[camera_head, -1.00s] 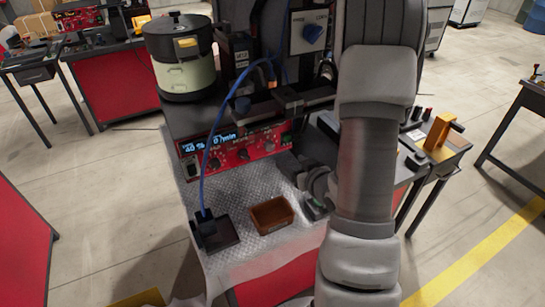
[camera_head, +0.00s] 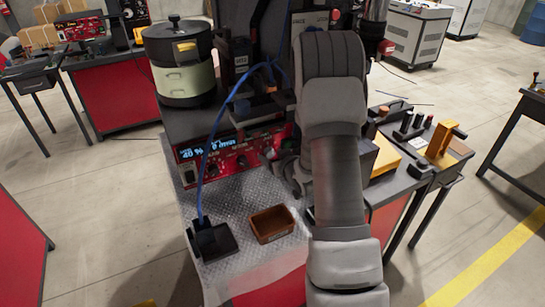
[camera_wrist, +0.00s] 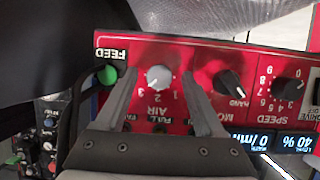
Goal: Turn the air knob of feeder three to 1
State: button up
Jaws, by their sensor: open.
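The feeder's red control panel (camera_head: 215,160) shows on the centre bench in the head view, with a display reading 40 % and 0 /min. In the wrist view the panel (camera_wrist: 235,55) appears upside down. Its light grey air knob (camera_wrist: 158,77) sits above the AIR label, with small numbers 1 to 3 beside it; I cannot tell its exact setting. My gripper (camera_wrist: 161,72) is open, with one finger on each side of the air knob; contact is not clear.
The green FEED button (camera_wrist: 107,75) is close beside one finger. The black mode knob (camera_wrist: 229,83) is close to the other, and the speed knob (camera_wrist: 287,88) lies further right. A blue hose (camera_head: 207,150) crosses the panel's front. A brown tray (camera_head: 271,223) stands below.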

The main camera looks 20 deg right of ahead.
grip_shut()
dwell(0.4)
